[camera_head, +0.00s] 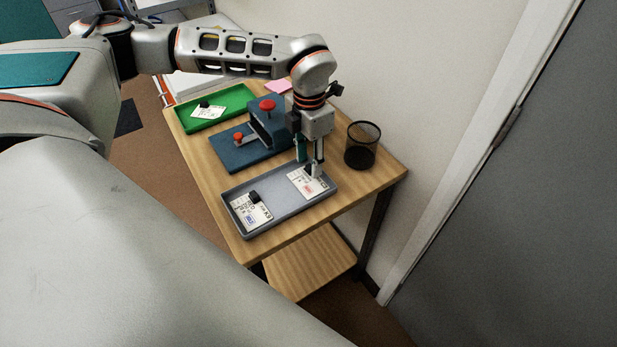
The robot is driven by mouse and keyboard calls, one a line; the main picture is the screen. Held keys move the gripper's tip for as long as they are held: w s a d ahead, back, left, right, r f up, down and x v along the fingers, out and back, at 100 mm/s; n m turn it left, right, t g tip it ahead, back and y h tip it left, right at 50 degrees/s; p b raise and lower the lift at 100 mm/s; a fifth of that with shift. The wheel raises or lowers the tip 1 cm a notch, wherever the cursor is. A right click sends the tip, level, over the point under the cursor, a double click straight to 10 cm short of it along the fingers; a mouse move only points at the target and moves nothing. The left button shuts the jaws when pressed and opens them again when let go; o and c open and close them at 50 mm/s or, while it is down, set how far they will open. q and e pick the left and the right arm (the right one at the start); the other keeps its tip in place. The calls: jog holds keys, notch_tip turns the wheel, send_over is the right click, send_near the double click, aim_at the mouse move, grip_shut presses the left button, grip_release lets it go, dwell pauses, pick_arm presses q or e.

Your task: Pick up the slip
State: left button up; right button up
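A white printed slip (306,186) with a small black block on it lies at the right end of the grey tray (285,207). A second slip (247,216) with a black block lies at the tray's left end. I cannot tell whether the fingers press on the block. The gripper hides part of the slip. My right gripper is out of view.
A blue device (268,126) with red knobs stands between the two trays. A black mesh cup (361,146) stands right of my gripper, near the wall. A pink pad (278,87) lies at the back. The wooden table's front edge is clear.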

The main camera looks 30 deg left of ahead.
pick_arm(q)
jog(key=shift+f, duration=0.7)
jog(key=c, duration=0.9)
jog(key=shift+r, duration=0.15)
